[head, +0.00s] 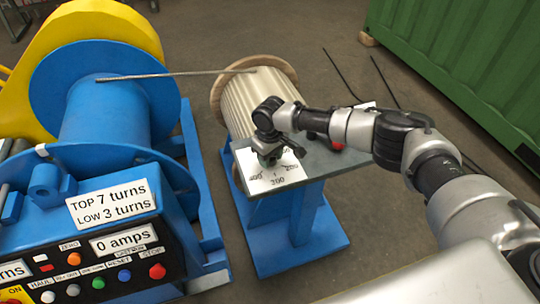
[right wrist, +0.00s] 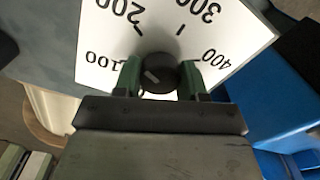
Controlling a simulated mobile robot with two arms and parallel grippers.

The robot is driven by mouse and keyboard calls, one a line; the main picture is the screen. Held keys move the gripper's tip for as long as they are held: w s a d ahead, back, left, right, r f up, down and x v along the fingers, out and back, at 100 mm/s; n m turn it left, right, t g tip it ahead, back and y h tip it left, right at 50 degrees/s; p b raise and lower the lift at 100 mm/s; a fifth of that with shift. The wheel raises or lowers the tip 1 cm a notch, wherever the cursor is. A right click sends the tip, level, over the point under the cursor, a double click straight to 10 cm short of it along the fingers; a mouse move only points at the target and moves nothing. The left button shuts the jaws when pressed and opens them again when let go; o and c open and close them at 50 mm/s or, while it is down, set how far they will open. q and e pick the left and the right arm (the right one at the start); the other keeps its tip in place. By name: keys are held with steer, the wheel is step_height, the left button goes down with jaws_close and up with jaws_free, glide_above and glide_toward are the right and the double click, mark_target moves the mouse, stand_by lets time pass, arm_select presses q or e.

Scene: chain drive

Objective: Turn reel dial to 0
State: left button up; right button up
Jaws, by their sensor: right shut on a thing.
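The reel dial is a dark round knob (right wrist: 158,75) on a white scale plate (right wrist: 180,40). The numbers 100, 200, 300 and 400 show around it; the 0 mark is not visible. A short pale line on the knob slants between upper left and lower right in the right wrist view; I cannot tell which end points. My right gripper (right wrist: 160,80) is shut on the knob, with one green-padded finger on each side. In the head view the right gripper (head: 270,157) is over the scale plate (head: 268,180) and hides the knob. My left gripper is not in view.
The dial sits on a grey-topped blue stand (head: 300,215). A pale reel (head: 245,100) is behind it, with a rod reaching to a large blue reel (head: 105,110). A black button panel (head: 100,275) is at lower left. A green container (head: 465,70) stands at right.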

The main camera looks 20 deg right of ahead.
steer(key=n, duration=0.6)
steer(key=shift+p, duration=0.4)
steer(key=n, duration=0.5)
steer(key=shift+n, duration=0.4)
steer(key=n, duration=1)
steer(key=shift+r+n+b, duration=0.1)
steer(key=shift+n+b, duration=0.2)
steer(key=shift+n, duration=0.1)
steer(key=o, duration=0.9)
steer(key=shift+o, duration=0.2)
